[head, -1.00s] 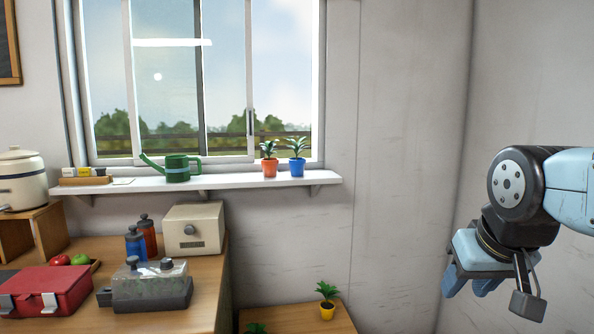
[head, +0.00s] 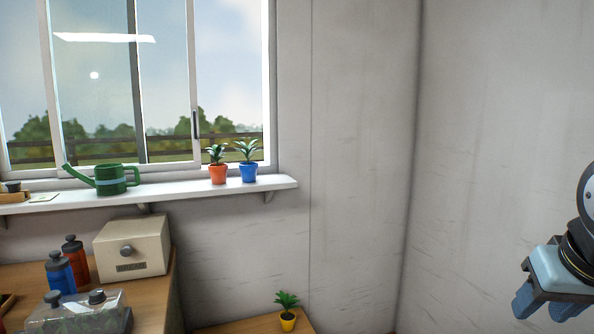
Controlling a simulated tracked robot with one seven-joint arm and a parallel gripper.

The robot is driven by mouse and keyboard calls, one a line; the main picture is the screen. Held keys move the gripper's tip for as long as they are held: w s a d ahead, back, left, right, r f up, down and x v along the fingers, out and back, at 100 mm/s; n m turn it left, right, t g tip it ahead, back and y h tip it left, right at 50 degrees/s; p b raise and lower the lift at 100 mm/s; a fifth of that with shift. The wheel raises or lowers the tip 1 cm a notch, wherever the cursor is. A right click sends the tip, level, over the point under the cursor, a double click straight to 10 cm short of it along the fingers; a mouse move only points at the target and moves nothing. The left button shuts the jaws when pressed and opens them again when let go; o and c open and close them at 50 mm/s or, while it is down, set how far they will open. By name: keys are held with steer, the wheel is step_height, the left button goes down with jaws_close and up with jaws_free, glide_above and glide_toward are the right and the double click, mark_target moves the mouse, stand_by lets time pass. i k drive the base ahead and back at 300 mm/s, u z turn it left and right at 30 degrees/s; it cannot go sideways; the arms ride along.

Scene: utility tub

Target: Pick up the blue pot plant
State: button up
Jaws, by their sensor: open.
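The blue pot plant (head: 248,172) stands upright near the right end of the white window shelf (head: 170,192). It is a small blue pot with green pointed leaves. Just left of it, close beside it, stands an orange pot plant (head: 218,173). My gripper (head: 535,308) is at the lower right edge of the head view, pointing down and partly cut off by the frame. It is open and holds nothing that I can see. It is far to the right of the blue pot plant and lower in the picture.
A green watering can (head: 116,180) stands on the shelf left of the pots. A yellow pot plant (head: 288,321) stands on a low wooden surface below. A cream box (head: 133,248) and two bottles, blue (head: 59,274) and red (head: 75,262), are on the bench. Bare wall fills the right.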

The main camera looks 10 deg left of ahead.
mark_target(248, 170)
steer(key=u, duration=0.7)
steer(key=i, duration=0.1)
steer(key=z, duration=2.2)
steer(key=k, duration=1.45)
steer(key=u, duration=2.05)
steer(key=i, duration=0.95)
steer(key=u, duration=0.05)
